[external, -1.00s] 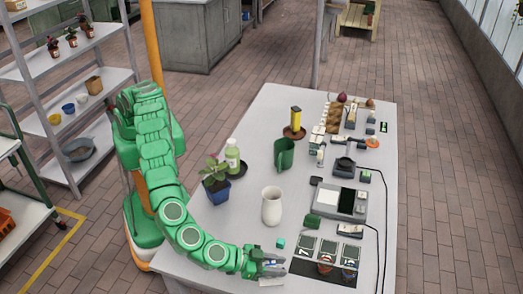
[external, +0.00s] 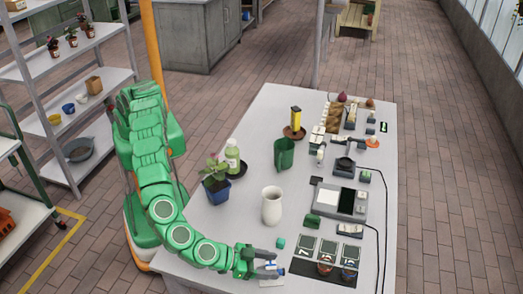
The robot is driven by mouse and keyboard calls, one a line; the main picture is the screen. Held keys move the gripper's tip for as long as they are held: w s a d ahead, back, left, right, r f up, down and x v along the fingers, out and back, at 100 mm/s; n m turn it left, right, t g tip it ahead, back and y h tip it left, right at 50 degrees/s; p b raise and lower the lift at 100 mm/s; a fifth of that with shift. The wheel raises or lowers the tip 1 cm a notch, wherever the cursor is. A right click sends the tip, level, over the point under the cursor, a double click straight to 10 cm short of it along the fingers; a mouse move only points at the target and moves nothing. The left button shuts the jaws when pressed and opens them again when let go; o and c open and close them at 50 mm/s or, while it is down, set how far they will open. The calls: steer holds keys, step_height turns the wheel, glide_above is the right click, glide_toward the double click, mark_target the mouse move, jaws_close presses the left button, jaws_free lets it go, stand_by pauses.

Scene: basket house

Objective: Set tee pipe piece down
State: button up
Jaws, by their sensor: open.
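My gripper (external: 268,263) is open at the near end of the table, low over the top, with its fingers pointing right. A small blue-and-white piece (external: 274,266) shows at or between the fingertips. It is too small to tell whether it is the tee pipe piece or whether it touches the table. A flat white piece (external: 272,282) lies on the table just in front of the gripper.
A dark mat with labelled squares (external: 328,252) lies right of my gripper. A grey scale-like device (external: 340,199) stands at right with a cable.

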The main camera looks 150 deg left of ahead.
steer(key=v, duration=0.9)
steer(key=s+a+r+m+g+h, duration=0.1)
steer(key=s+a+r+g, duration=0.15)
steer(key=s+r, duration=0.6)
steer(key=s+a+r+m+g+h, duration=0.1)
steer(key=s+a+r+g, duration=0.15)
steer(key=s+r, duration=0.65)
steer(key=s+a+r+m+g, duration=0.15)
steer(key=s+a+r, duration=0.25)
steer(key=s, duration=0.9)
steer(key=s+d+m+h, duration=0.3)
steer(key=s+d, duration=0.4)
steer(key=s, duration=0.5)
steer(key=s+d+f+m+h, duration=0.1)
steer(key=s+d+m+h, duration=0.2)
steer(key=s+d, duration=0.4)
steer(key=s+d+f+m+h, duration=0.1)
steer(key=s+d+m+h, duration=0.3)
steer(key=s, duration=1.3)
steer(key=d, duration=0.3)
steer(key=shift+s, duration=0.35)
steer(key=shift+f+g, duration=0.1)
steer(key=shift+g, duration=0.15)
